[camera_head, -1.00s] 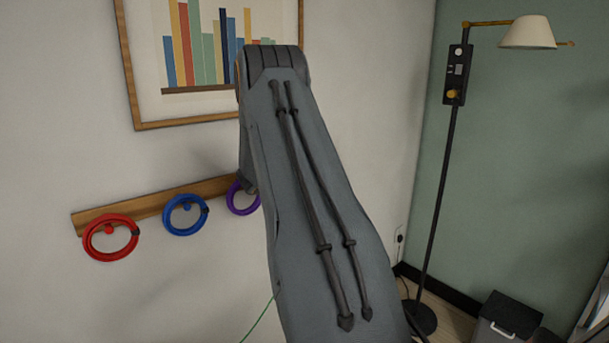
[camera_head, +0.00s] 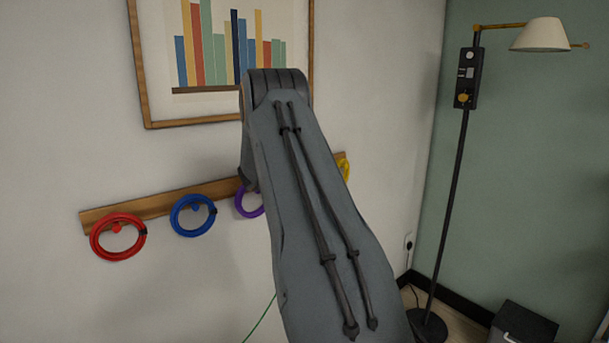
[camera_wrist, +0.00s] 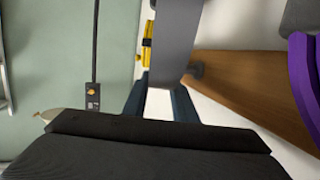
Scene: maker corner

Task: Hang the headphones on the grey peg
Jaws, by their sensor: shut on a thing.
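My gripper (camera_wrist: 160,103) shows in the wrist view with two dark blue fingers, shut on a flat grey band (camera_wrist: 176,40), which I take to be the headphones' headband. The band runs from between the fingers to the top edge; the ear cups cannot be made out clearly. In the head view my arm hides the gripper, headphones and grey peg.
The wooden board (camera_head: 150,205) on the wall carries red (camera_head: 118,237), blue (camera_head: 193,215), purple (camera_head: 248,202) and yellow (camera_head: 343,168) rings. The purple ring is close at right in the wrist view (camera_wrist: 302,80). A framed chart (camera_head: 225,122) hangs above. A floor lamp (camera_head: 455,185) stands right.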

